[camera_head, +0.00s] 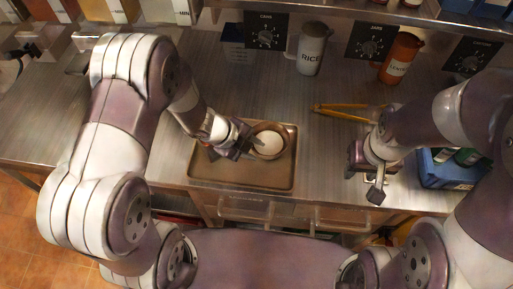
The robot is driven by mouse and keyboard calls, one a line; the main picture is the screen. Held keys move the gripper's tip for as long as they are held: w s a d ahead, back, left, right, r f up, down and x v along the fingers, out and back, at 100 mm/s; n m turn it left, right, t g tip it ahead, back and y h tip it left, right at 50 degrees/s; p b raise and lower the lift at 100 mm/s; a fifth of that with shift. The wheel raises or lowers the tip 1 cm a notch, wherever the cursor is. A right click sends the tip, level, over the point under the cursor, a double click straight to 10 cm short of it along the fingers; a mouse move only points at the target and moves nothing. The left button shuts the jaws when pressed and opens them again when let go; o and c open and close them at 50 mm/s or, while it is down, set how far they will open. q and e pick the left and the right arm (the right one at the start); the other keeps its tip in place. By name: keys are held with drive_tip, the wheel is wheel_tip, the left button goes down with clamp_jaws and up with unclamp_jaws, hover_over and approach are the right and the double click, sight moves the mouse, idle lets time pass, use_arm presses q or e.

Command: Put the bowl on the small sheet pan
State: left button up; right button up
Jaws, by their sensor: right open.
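The bowl (269,145), brown with a pale inside, shows at the upper right part of the small sheet pan (215,176). I cannot tell whether it rests on the pan or is held just above it. The pan is brown and rectangular, lying at the front of the counter. My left gripper (246,144) is at the bowl's left rim, over the pan; its fingertips overlap the rim, and their closure is unclear. My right gripper (366,175) is open and empty, to the right of the pan near the counter's front.
Yellow-brown tongs (342,113) lie behind my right gripper. A blue container (446,171) is at the right. The counter between pan and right gripper is clear.

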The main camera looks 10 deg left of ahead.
use_arm(q)
drive_tip(key=w+a+r+n+t+y+p, duration=0.1)
drive_tip(key=a+r+n+t+y+p, duration=0.15)
drive_tip(key=a+r+n+y, duration=0.7)
drive_tip(key=s+a+r+n+g+h, duration=0.2)
drive_tip(key=s+n, duration=0.8)
drive_tip(key=n, duration=0.5)
drive_tip(key=shift+s+r+g+h+b, duration=0.2)
drive_tip(key=shift+r+g+h+b, duration=0.3)
drive_tip(key=shift+r+g, duration=0.35)
drive_tip(key=shift+f, duration=0.35)
